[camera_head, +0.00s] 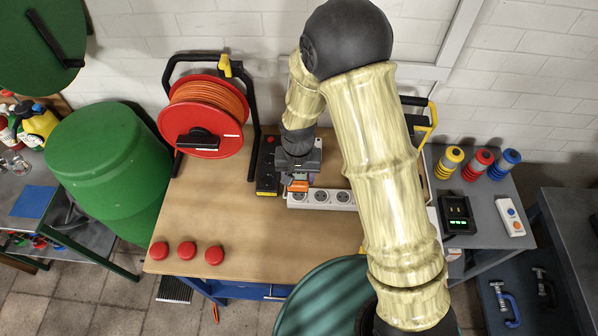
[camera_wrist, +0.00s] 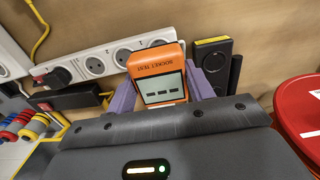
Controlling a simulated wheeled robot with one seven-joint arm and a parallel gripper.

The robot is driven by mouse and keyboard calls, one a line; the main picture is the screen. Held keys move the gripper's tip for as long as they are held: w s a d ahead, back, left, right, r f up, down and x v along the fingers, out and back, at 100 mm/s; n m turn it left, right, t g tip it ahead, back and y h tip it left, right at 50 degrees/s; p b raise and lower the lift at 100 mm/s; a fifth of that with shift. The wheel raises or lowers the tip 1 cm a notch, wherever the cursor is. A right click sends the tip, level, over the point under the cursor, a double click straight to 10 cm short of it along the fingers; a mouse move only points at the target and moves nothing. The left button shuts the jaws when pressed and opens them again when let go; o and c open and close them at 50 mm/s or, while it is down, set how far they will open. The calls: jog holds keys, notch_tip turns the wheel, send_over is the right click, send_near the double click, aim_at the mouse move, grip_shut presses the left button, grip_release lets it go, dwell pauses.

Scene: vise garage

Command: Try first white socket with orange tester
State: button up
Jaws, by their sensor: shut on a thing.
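An orange socket tester (camera_head: 298,186) is held in my gripper (camera_head: 299,179), at the left end of the white socket strip (camera_head: 325,205) in the head view. In the wrist view the tester (camera_wrist: 155,62) stands between my two purple fingers (camera_wrist: 160,88), and its screen shows dashes. The white strip (camera_wrist: 85,52) runs behind it to the left with several round sockets; a black plug (camera_wrist: 60,75) sits near its far end. The tester covers the strip's near end, so I cannot tell whether its pins touch or enter a socket.
A black box (camera_head: 266,170) stands left of the strip. Beyond it is a red cable reel (camera_head: 205,115) on a black frame. Three red discs (camera_head: 187,250) lie at the table's front left. The wooden tabletop (camera_head: 245,235) before the strip is clear.

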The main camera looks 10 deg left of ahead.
aim_at(299, 196)
jog(key=shift+f+b, duration=2.2)
jog(key=shift+f, duration=0.7)
jog(key=shift+s, duration=0.2)
jog(key=shift+w+d, duration=0.1)
jog(key=shift+f+b, duration=0.3)
jog(key=shift+f, duration=0.25)
dwell(0.5)
jog(key=o, duration=1)
notch_tip(299, 196, up, 17)
jog(key=shift+r+b, duration=0.2)
jog(key=shift+b, duration=0.75)
